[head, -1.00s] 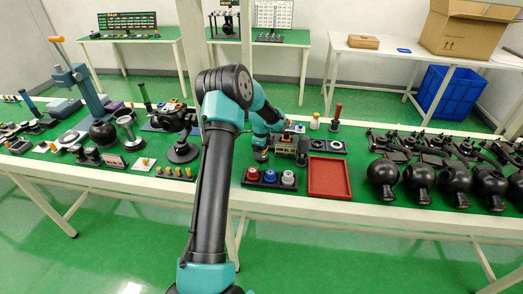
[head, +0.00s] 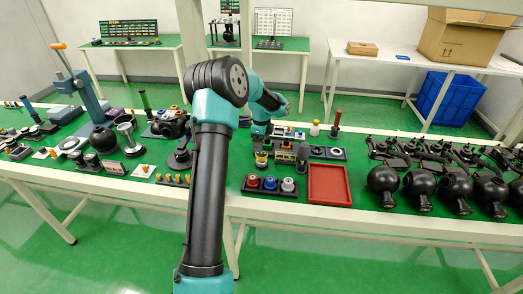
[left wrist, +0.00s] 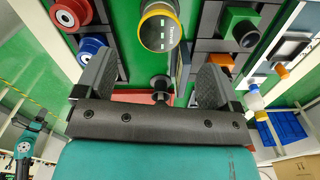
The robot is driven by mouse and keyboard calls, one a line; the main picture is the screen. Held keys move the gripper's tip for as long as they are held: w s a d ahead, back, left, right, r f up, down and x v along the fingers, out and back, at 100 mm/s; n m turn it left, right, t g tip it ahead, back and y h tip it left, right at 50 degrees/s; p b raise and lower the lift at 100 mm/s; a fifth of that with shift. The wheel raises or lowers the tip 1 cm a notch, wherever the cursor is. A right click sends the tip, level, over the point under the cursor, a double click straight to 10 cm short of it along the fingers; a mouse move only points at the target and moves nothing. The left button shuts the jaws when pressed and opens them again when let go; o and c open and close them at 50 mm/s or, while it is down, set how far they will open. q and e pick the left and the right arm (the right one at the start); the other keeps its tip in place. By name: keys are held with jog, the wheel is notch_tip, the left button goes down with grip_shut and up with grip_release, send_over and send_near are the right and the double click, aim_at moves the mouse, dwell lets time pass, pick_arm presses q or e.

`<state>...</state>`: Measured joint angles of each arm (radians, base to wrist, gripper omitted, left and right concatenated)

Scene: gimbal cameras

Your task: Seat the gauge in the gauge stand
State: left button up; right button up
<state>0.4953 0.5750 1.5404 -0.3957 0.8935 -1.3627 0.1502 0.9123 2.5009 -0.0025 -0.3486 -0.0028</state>
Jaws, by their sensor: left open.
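A short black cylinder with a yellow ring, which looks like the gauge (head: 262,159), stands on the green table just behind the row of coloured pieces. In the left wrist view the same yellow-ringed cylinder (left wrist: 160,28) shows its grey round top. My left gripper (head: 262,134) is above and behind it in the head view. My right gripper is out of view.
A black holder (head: 270,193) with red, blue and white pieces is at the front edge. A red tray (head: 329,184) lies beside it. Black round-headed parts (head: 383,178) crowd the right, and tools and a blue press (head: 88,95) crowd the left.

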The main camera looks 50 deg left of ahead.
pick_arm(q)
notch_tip(320, 180, up, 8)
jog(key=shift+r, duration=0.15)
dwell(0.9)
jog(key=s+d+f+n+g+h, duration=0.1)
jog(key=s+d+f+n, duration=0.2)
jog(key=d, duration=0.7)
jog(key=s+d+f+n+h, duration=0.1)
jog(key=s+d+f, duration=0.3)
jog(key=d, duration=0.6)
jog(key=s+d+f+n+g+h, duration=0.1)
jog(key=s+d+f, duration=0.1)
jog(key=d+f, duration=0.5)
jog(key=s+d+f+n+t, duration=0.1)
jog(key=s+d+f+n, duration=0.3)
jog(key=d+f, duration=0.3)
jog(key=s+d+f+n+t, duration=0.1)
jog(key=s+d+f+n, duration=0.4)
jog(key=f, duration=0.6)
jog(key=shift+s+d+t+h, duration=0.4)
jog(key=shift+s+d, duration=0.45)
jog(key=shift+s, duration=0.1)
